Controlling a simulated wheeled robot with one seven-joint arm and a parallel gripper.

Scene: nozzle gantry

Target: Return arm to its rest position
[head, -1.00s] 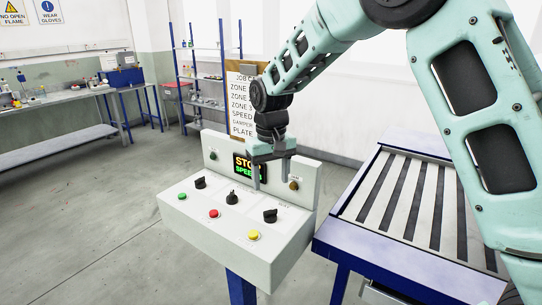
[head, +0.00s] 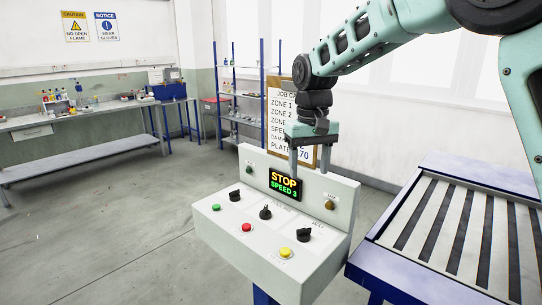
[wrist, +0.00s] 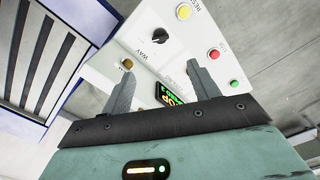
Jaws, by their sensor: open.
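My gripper (head: 309,165) is open and empty in the head view. It hangs fingers down over the back of the control console (head: 262,250), in front of the job card board. The arm reaches in from the upper right. The console's display (head: 285,184) reads STOP and SPEED 3. In the wrist view the two fingers of my gripper (wrist: 163,85) stand apart with nothing between them. The console panel (wrist: 140,50) lies beyond them, with a black knob (wrist: 188,39) and a yellow button (wrist: 183,12).
A slatted roller table (head: 398,282) stands right of the console. The job card board (head: 283,152) and a blue-posted shelf (head: 243,105) are behind. A bench (head: 80,115) runs along the left wall. The floor at left is clear.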

